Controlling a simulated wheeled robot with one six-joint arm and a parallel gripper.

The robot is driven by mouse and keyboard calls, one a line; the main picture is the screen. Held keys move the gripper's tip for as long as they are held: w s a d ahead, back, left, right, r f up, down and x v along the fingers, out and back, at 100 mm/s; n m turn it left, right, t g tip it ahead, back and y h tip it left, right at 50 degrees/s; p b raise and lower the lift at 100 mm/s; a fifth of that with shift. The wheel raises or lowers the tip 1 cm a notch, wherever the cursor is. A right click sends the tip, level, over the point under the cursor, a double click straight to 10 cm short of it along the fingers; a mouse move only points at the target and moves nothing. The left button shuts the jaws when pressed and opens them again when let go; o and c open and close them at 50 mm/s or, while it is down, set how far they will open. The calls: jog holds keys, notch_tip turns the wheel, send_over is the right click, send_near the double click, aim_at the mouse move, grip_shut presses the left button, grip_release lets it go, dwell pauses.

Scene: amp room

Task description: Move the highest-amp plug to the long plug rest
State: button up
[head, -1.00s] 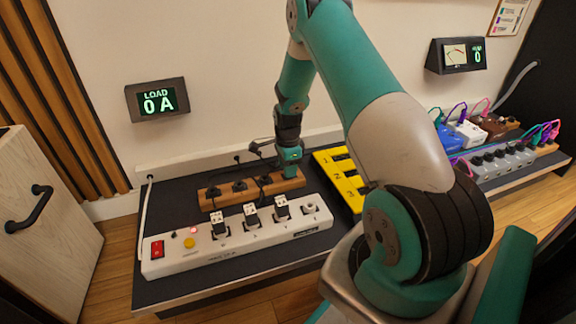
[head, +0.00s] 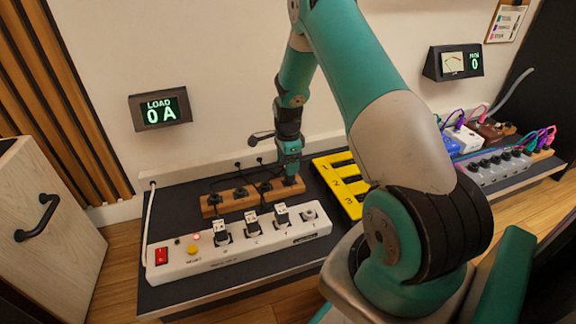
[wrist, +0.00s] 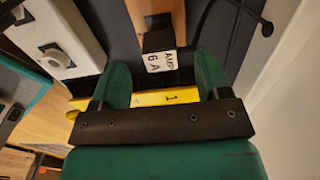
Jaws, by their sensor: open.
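The long plug rest is a wooden bar (head: 230,204) behind the white power strip; its end also shows in the wrist view (wrist: 155,12). A dark plug with a white "6 A AMP" label (wrist: 160,61) sits at the rest's right end. My gripper (wrist: 163,72) is open, with a finger on either side of this plug and gaps visible beside it. In the head view my gripper (head: 290,178) hides that plug. Several black fittings stand along the rest. Three white-topped plugs, one of them here (head: 251,220), sit in the strip; their labels are too small to read.
The white power strip (head: 210,262) has a red switch and an unoccupied socket at its right end. A yellow numbered rack (head: 350,203) stands right of the rest. The wall display (head: 160,108) reads LOAD 0 A. Black cords run behind the rest, near the wall.

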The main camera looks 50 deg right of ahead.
notch_tip(320, 180, up, 12)
jog(key=p, duration=0.5)
jog(key=shift+r+p, duration=0.2)
jog(key=shift+p, duration=0.15)
jog(key=s+a+r+n+t+y+p, duration=0.1)
jog(key=s+a+r+n+p, duration=0.2)
jog(key=a+r+n, duration=0.7)
jog(key=s+a+r+n+y+p, duration=0.1)
jog(key=s+a+r+n+p, duration=0.3)
jog(key=a+r, duration=0.85)
jog(key=s+a+r+n+g+y+p, duration=0.1)
jog(key=s+a+r+n+p, duration=0.1)
jog(key=s+a+r+n, duration=0.55)
jog(key=s+a+r+n+y+p, duration=0.1)
jog(key=s+a+r+n, duration=0.4)
jog(key=s+n, duration=0.45)
notch_tip(320, 180, up, 36)
jog(key=p, duration=3.7)
jog(key=shift+s+a+m+p, duration=0.4)
jog(key=shift+s, duration=0.05)
